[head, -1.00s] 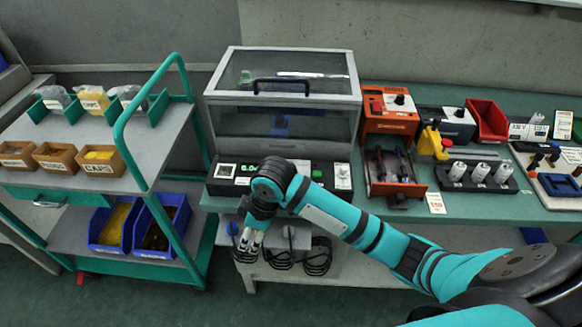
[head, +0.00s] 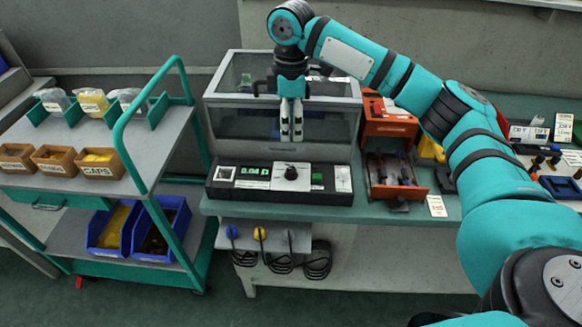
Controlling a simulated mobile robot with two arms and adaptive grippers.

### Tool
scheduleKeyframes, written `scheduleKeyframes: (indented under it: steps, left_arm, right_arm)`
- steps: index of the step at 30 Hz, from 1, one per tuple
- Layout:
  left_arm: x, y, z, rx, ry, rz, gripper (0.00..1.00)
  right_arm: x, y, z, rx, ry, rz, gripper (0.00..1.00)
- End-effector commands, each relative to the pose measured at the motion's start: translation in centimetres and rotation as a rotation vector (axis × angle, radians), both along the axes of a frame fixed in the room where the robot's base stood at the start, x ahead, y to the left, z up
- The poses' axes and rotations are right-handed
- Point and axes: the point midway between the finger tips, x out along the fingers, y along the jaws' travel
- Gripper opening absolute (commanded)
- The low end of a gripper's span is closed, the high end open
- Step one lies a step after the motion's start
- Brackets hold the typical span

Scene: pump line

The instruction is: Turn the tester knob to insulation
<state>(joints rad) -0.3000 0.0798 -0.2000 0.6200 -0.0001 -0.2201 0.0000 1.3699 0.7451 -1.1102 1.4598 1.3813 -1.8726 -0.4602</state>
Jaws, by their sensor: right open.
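The tester (head: 230,189) is a black panel with a green display at the front edge of the bench, under a clear-windowed enclosure (head: 228,118). Its knob (head: 291,172) sits on a light dial plate near the panel's middle; the dial lettering is too small to read. My right gripper (head: 291,138) points straight down above the knob, in front of the enclosure's window. Its fingers are open with a narrow gap, empty and apart from the knob. My left gripper is not in view.
A green button (head: 318,178) sits right of the knob. An orange unit with an open drawer (head: 405,176) stands to the right. Several plugs with coloured tops, one yellow (head: 260,234), hang below the bench edge. A teal-railed cart (head: 128,178) stands at left.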

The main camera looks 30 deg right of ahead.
Motion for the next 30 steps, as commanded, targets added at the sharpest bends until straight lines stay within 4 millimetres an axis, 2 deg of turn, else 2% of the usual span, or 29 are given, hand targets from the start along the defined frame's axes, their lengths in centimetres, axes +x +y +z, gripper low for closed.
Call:
scheduleKeyframes:
  steps: [3,15,22,30]
  left_arm:
    - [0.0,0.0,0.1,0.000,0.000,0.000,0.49]
    - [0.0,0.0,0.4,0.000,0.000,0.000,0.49]
    - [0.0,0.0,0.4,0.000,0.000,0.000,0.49]
    - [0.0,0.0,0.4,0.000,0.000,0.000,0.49]
  right_arm:
    - [-0.1,-0.1,-2.8,-0.002,0.005,-0.001,0.49]
    - [-0.1,0.0,-11.2,-0.001,0.002,-0.001,0.49]
    - [-0.1,0.0,-13.8,-0.001,0.000,0.000,0.49]
    - [0.0,0.0,-14.4,0.000,-0.002,0.000,0.49]
